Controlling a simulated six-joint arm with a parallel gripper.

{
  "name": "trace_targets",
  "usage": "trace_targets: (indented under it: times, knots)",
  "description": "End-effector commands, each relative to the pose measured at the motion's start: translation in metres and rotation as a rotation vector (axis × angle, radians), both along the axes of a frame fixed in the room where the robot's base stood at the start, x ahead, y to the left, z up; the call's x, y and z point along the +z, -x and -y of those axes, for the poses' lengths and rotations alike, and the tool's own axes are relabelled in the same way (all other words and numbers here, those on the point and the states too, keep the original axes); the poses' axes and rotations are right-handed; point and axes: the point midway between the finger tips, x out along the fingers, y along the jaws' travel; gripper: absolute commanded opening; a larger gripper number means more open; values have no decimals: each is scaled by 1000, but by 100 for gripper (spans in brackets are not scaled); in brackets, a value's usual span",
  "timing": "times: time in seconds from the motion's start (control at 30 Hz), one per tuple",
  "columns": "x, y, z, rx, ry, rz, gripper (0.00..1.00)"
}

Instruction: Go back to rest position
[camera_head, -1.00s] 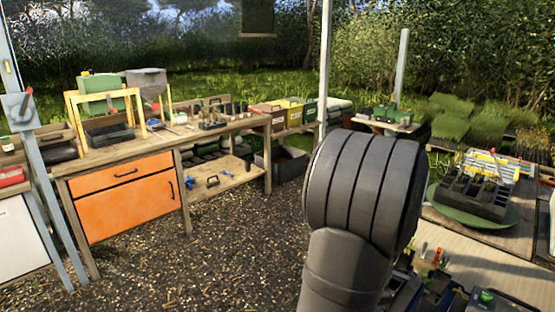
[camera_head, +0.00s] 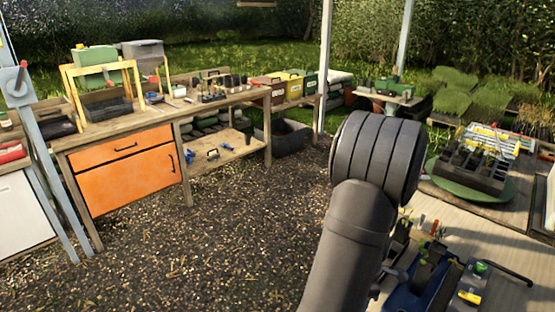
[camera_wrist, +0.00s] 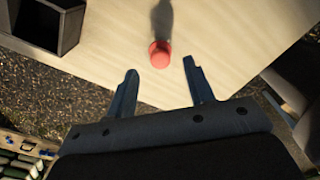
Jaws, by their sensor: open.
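My gripper (camera_wrist: 160,88) shows in the wrist view with its two dark blue fingers spread apart and nothing between them. Beyond the fingertips, a red round-topped object (camera_wrist: 160,54) is on a pale wooden tabletop (camera_wrist: 230,35), apart from the fingers, with a dark shadow stretching from it. A black open compartment box (camera_wrist: 68,28) is at the upper left of the same view. In the head view my arm covers part of the right side, and the gripper itself is hidden there.
In the head view, a green round tray (camera_head: 440,182) bears a dark compartment rack (camera_head: 468,175) at right. A workbench with orange drawers (camera_head: 125,172) stands at left. A blue toolbox (camera_head: 425,285) is at the lower right. Gravel ground in the middle is clear.

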Motion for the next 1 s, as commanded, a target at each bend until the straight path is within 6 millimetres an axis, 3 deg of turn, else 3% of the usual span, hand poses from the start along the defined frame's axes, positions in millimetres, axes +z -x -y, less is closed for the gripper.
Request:
trace_targets:
  times: [0.2,0.63,0.83,1.0]
  knots:
    - [20,0,0,0,1,2,48]
    - [23,0,0,0,0,0,48]
    - [12,0,0,0,-1,-2,48]
    - [-12,1,0,0,-2,-4,48]
